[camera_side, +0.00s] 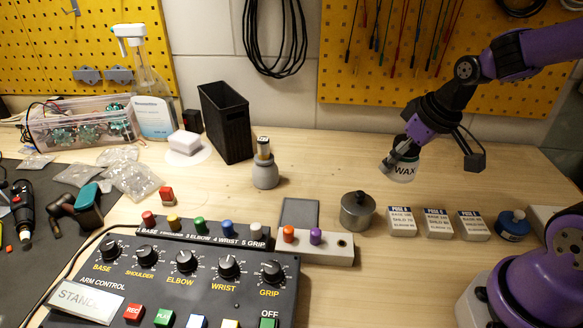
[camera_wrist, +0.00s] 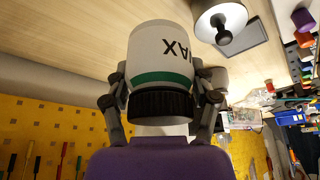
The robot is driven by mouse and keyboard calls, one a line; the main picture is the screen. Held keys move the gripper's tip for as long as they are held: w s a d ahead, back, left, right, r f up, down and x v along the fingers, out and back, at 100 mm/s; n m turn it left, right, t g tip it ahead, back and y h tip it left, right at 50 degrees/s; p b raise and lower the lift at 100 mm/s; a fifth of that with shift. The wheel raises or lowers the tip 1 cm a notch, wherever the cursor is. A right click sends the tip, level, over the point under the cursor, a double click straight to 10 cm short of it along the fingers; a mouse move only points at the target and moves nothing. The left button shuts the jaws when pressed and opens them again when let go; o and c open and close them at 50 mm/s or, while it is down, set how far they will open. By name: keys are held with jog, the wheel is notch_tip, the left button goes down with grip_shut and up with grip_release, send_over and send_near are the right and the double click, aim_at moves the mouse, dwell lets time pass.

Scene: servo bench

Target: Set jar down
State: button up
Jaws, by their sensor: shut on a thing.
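The jar is white with black WAX lettering. In the side view the jar (camera_side: 401,170) is at the right rear of the bench, hanging below my gripper (camera_side: 409,147). In the wrist view the jar (camera_wrist: 165,55) shows a green band and a ribbed black lid, with the two fingers of my gripper (camera_wrist: 162,105) on either side. My gripper is shut on the jar near its lid. The jar's base is close to the wooden bench top (camera_side: 330,160); I cannot tell whether it touches.
A metal pot with a knobbed lid (camera_side: 357,211) stands front-left of the jar, beside several white labelled boxes (camera_side: 401,221) and a blue-lidded pot (camera_side: 512,225). A grey cylinder holder (camera_side: 265,172) and black bin (camera_side: 226,122) stand left. Bare wood lies around the jar.

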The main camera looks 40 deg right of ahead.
jog(key=d+f, duration=0.1)
jog(key=d, duration=0.1)
jog(key=d+f, duration=0.2)
jog(key=d, duration=0.1)
jog(key=d+f, duration=0.1)
jog(key=d, duration=0.2)
jog(key=shift+w+f, duration=0.3)
jog(key=shift+f, duration=2.1)
jog(key=shift+f, duration=0.15)
jog(key=o, duration=1.3)
jog(key=shift+c, duration=0.2)
